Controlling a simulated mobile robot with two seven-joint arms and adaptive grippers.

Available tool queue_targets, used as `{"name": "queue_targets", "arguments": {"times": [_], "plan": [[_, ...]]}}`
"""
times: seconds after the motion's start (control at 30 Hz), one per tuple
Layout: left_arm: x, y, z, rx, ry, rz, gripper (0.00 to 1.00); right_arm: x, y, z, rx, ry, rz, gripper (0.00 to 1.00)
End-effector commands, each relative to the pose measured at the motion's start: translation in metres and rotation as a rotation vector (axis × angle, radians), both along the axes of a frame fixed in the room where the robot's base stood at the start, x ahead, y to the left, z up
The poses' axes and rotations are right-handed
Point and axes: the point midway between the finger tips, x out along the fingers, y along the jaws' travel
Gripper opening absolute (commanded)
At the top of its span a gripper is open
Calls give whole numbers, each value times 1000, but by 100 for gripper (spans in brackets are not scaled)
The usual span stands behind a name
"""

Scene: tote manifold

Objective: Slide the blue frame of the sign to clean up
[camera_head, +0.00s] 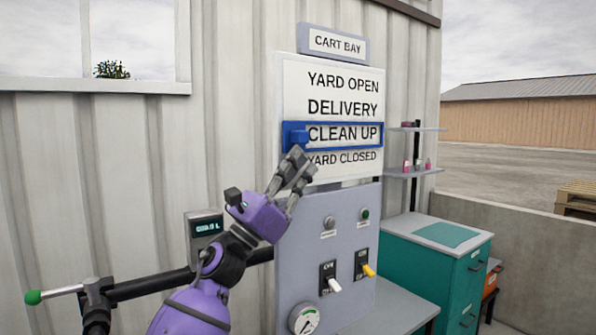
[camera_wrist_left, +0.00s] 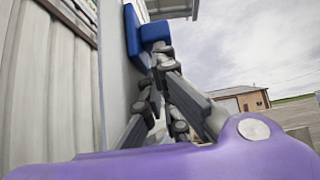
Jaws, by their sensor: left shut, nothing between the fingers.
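The white sign (camera_head: 292,85) is mounted on the wall and lists YARD OPEN, DELIVERY, CLEAN UP and YARD CLOSED. The blue frame (camera_head: 381,135) surrounds the CLEAN UP line. Its blue tab (camera_head: 297,134) sticks out at the frame's left end. My left gripper (camera_head: 298,158) is shut and empty, just below the tab. In the left wrist view the fingertips (camera_wrist_left: 160,62) are close under the blue tab (camera_wrist_left: 155,33); I cannot tell whether they touch it. My right gripper is not in view.
Below the sign is a grey panel (camera_head: 311,260) with two switches, buttons and a gauge (camera_head: 304,319). A small display (camera_head: 206,226) and a green-tipped lever (camera_head: 34,297) are at left. Shelves (camera_head: 413,172) and a teal cabinet (camera_head: 412,256) stand at right.

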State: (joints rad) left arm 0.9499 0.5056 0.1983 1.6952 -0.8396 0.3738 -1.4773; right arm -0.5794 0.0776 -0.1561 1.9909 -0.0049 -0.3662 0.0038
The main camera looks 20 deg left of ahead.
Motion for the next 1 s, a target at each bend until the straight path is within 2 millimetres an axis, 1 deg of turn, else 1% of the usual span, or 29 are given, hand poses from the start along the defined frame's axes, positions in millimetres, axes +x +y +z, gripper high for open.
{"name": "queue_targets", "arguments": {"times": [0.03, 0.07, 0.33, 0.43, 0.57, 0.67, 0.7, 0.8, 1.0], "plan": [[-2, 0, 9, 1, -6, 0, 0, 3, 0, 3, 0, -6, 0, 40], [-1, 0, 10, 0, -5, -1, 0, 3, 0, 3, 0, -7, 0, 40], [-1, 0, 8, 0, -2, -1, 0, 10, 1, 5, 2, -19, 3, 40], [0, 1, 1, -1, 0, -2, 0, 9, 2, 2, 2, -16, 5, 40], [2, 5, -21, 0, 5, -2, 0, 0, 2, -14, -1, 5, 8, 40], [2, 9, -43, 0, 8, -4, 0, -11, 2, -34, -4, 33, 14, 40], [-2, 13, -51, 1, 8, -3, 0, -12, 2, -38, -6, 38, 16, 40], [-18, 24, -63, 1, 4, -4, 0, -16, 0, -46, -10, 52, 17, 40], [-41, 42, -89, 0, 1, -4, 0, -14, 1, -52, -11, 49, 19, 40]]}}
